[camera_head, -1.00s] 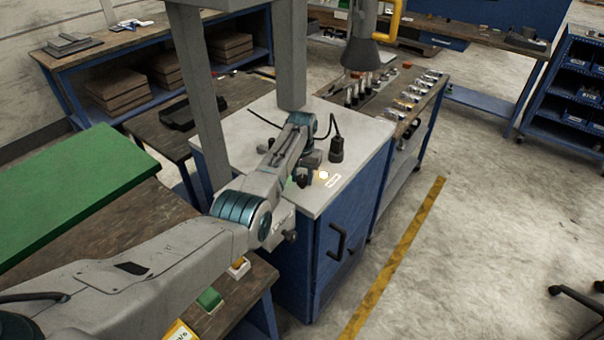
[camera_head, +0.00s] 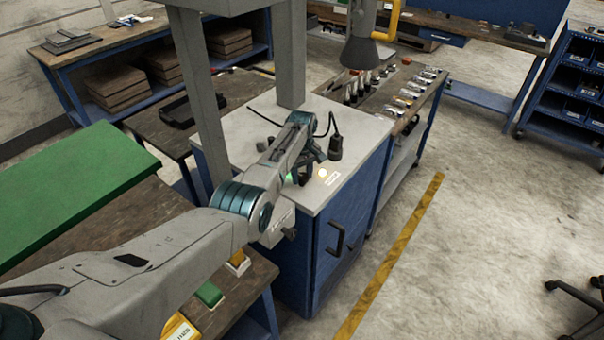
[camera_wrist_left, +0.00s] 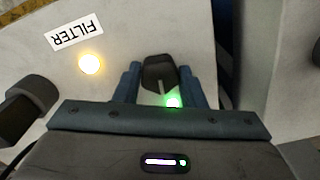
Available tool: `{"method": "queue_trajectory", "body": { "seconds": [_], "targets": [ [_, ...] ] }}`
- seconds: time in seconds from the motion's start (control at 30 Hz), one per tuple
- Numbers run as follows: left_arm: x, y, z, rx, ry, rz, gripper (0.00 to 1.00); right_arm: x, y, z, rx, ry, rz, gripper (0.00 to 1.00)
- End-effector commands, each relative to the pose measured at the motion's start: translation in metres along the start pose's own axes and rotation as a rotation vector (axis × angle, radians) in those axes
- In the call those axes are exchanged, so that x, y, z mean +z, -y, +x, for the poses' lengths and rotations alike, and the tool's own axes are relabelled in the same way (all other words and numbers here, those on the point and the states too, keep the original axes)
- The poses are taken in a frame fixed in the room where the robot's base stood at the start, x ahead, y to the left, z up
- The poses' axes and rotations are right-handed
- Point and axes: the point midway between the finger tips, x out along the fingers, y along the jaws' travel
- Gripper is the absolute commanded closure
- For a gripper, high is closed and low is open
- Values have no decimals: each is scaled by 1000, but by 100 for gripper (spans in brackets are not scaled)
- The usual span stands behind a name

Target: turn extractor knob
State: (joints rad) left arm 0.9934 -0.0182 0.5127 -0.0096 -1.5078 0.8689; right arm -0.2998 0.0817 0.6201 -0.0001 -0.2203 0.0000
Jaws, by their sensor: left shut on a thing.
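The extractor knob (camera_wrist_left: 159,72) is a small black knob on the light grey top of a blue cabinet. In the left wrist view it sits between the two blue fingers of my left gripper (camera_wrist_left: 163,80), which is shut on it. A white line shows on the knob, and a green light (camera_wrist_left: 173,101) glows beside it. In the head view my left gripper (camera_head: 306,172) reaches down to the cabinet top and mostly hides the knob. My right gripper is not in view.
A lit yellow-white lamp (camera_head: 323,173) with a "FILTER" label (camera_wrist_left: 76,33) is close by. A black cylindrical fitting (camera_head: 335,149) with a cable stands behind it. Grey posts (camera_head: 290,60) rise from the cabinet (camera_head: 375,140). A green-topped bench (camera_head: 75,190) is at left.

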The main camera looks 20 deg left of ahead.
Motion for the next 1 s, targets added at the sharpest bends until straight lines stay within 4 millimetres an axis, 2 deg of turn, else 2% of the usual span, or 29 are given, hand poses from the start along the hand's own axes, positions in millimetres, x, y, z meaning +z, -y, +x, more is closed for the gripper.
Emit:
{"method": "queue_trajectory", "body": {
  "seconds": [0.3, 0.8, 0.83, 0.93, 1.0],
  "targets": [
    [-2, -2, -4, 6, -7, -106, 86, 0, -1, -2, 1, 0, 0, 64],
    [-3, -2, -5, 7, -7, -125, 86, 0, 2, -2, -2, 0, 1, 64],
    [-3, -2, -5, 7, -7, -125, 61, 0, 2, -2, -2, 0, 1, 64],
    [-2, -2, -4, 6, -6, -124, 42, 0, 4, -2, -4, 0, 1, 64],
    [-2, -1, -3, 5, -5, -124, 41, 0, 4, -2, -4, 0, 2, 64]
  ]
}}
